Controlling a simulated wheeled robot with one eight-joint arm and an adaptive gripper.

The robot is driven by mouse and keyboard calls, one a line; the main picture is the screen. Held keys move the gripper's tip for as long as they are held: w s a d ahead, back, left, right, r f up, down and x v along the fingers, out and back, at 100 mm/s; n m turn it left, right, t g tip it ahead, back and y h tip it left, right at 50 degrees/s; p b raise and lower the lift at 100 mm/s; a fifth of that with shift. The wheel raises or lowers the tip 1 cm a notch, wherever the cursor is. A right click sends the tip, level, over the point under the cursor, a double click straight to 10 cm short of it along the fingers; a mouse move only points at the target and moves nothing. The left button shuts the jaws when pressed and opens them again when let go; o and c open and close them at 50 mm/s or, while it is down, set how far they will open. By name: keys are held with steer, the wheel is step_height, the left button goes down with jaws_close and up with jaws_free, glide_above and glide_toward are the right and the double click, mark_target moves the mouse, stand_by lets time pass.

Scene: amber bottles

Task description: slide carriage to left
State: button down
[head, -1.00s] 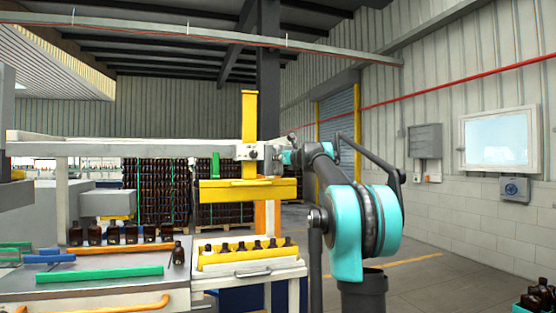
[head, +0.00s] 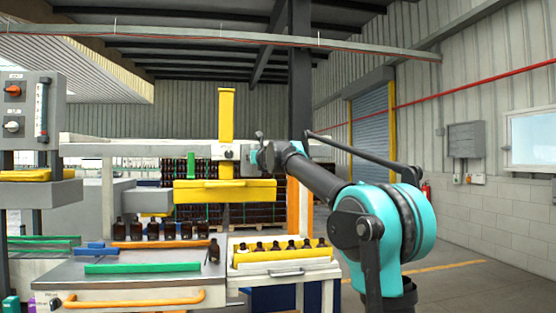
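The carriage is a white block (head: 226,152) on a pale horizontal rail (head: 95,146). It has a tall yellow post (head: 226,112) above and a wide yellow head (head: 225,190) hanging below. It stands left of the open yellow crate (head: 283,264) of amber bottles, with its head partly above the row of bottles on the table. My gripper (head: 253,155) is at the right side of the carriage block, close to or touching it. Its fingers are too small and overlapped to show whether they are open or grip anything.
A grey control panel (head: 30,108) and a yellow-topped grey unit (head: 40,192) stand at the left. Several amber bottles (head: 165,229) stand on the table (head: 215,283). A green bar (head: 143,267) lies in front. The rail left of the carriage looks clear.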

steer(key=s+a, duration=0.2)
steer(key=a, duration=1.5)
steer(key=s+a, duration=0.2)
steer(key=a, duration=1.5)
steer(key=shift+s+a, duration=0.1)
steer(key=c, duration=1.6)
jaws_free()
steer(key=shift+a, duration=0.15)
steer(key=shift+o, duration=0.7)
steer(key=shift+s, duration=0.1)
steer(key=v, duration=1.2)
